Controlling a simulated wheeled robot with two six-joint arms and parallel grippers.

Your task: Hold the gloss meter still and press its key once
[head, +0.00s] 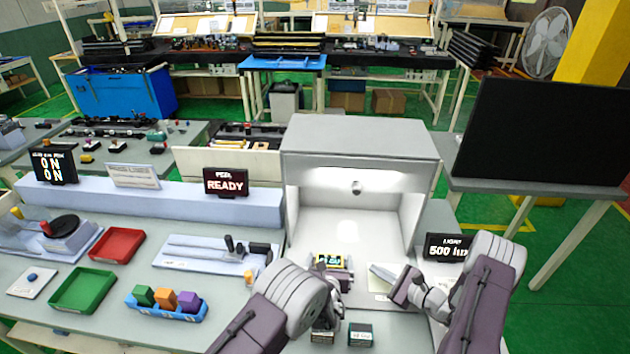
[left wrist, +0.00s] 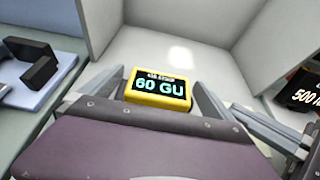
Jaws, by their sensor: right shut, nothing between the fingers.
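The gloss meter (head: 331,259) is a small yellow block with a dark lit display, at the front of the light booth. In the left wrist view the meter (left wrist: 158,90) reads "60 GU". I cannot make out the key.
The light booth (head: 360,138) stands behind. A "500" light display (head: 447,247) is at the right. Two small dark blocks, one at the front (head: 360,334), lie near my left arm. A grey fixture (head: 215,251), red tray (head: 118,245) and green tray (head: 82,290) are left.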

